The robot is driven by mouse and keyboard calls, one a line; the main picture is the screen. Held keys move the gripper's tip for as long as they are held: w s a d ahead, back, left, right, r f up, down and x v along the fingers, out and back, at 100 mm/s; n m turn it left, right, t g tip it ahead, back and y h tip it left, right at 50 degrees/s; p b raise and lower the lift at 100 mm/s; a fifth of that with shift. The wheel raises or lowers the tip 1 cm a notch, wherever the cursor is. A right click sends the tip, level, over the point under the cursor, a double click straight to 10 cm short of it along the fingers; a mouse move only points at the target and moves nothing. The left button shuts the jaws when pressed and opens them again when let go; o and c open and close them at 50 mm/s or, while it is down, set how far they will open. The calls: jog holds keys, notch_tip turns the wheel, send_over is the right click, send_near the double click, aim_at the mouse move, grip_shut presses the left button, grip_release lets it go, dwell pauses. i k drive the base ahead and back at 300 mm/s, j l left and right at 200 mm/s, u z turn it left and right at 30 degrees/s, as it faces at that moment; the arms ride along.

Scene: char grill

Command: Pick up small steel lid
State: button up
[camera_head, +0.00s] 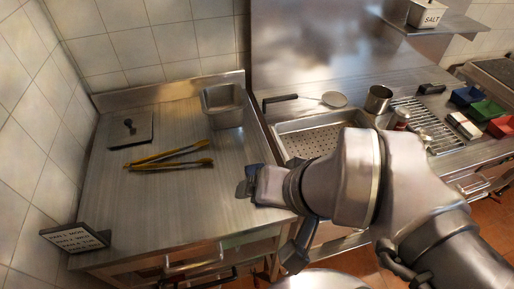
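A small steel lid (120,139), flat and rectangular with a dark knob on top, lies at the back left of the steel counter. My gripper (245,183) is over the right part of this counter, to the right of the lid and well apart from it. The fingers point left and are small and dark in this view. Whether they are open or shut is not clear, and no held thing can be made out.
Yellow-handled tongs (170,158) lie just in front of the lid. A steel container (224,106) stands at the back of the counter. A sign (76,239) stands at the front left. A perforated tray (308,138) is on the right. The middle front of the counter is clear.

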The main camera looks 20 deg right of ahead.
aim_at(135, 127)
jog(key=i+j+u, duration=0.1)
jog(key=j, duration=0.25)
jog(key=i+j+u, duration=0.1)
jog(key=j, duration=0.2)
jog(key=i+j+u, duration=0.1)
jog(key=j, duration=0.25)
jog(key=i+j+u, duration=0.1)
jog(key=j, duration=0.2)
